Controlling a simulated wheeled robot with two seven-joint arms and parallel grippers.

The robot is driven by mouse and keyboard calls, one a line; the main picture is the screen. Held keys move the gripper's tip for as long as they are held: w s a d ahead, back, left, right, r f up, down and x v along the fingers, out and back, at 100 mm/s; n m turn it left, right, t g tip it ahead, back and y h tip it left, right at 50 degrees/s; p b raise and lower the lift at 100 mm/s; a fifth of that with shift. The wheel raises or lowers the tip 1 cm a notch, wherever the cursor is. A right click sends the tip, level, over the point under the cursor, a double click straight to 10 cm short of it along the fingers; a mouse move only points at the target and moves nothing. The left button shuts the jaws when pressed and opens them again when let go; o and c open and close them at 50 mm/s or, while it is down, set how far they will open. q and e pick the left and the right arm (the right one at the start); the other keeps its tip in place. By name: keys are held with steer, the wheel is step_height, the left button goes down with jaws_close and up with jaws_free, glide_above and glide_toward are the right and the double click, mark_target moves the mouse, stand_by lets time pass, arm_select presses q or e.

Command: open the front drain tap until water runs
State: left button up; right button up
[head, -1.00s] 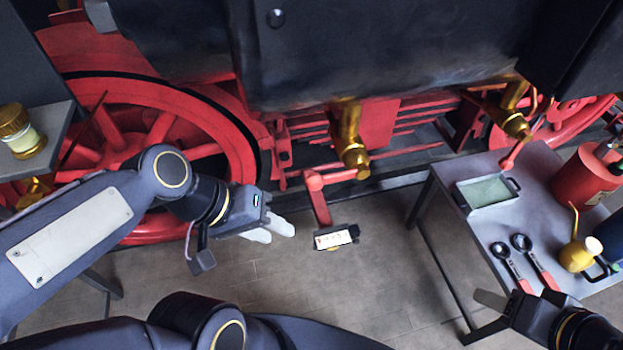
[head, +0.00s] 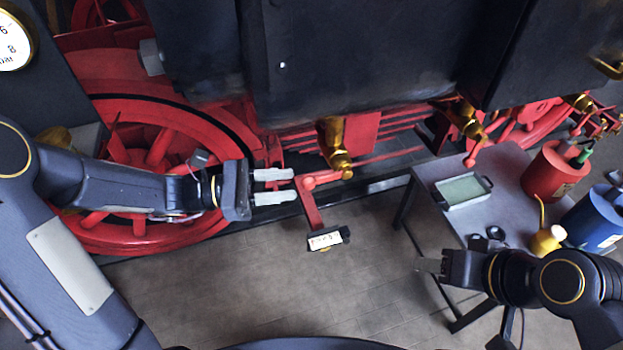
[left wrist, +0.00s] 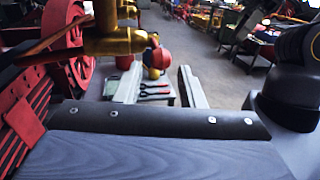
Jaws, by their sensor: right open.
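A brass drain tap (head: 335,145) hangs under the dark cylinder in the head view. A red lever (head: 313,205) beside it reaches down to a black-and-white tag (head: 326,239). I see no water running. A brass fitting also shows close by at the upper left of the left wrist view (left wrist: 112,42). A second brass tap (head: 467,120) with a red lever sits further right. My left gripper (head: 273,186) is open and empty, its fingertips just left of the lever's upper end, apart from it. My right gripper (head: 430,265) is open and empty near the table.
A grey table (head: 433,178) at right holds a tray (head: 463,191), a red can (head: 552,172) and a yellow oil can (head: 546,240). A blue container (head: 594,220) stands at far right. A red wheel (head: 150,235) is behind my left arm. Floor below the lever is clear.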

mark_target(314, 182)
arm_select(q)
steer(key=d, duration=0.2)
steer(key=d+p, duration=0.1)
steer(key=d, duration=0.2)
steer(key=w+d, duration=0.1)
steer(key=d, duration=0.1)
steer(key=shift+d, duration=0.2)
steer(key=shift+s, duration=0.1)
steer(key=shift+c, duration=0.2)
jaws_close()
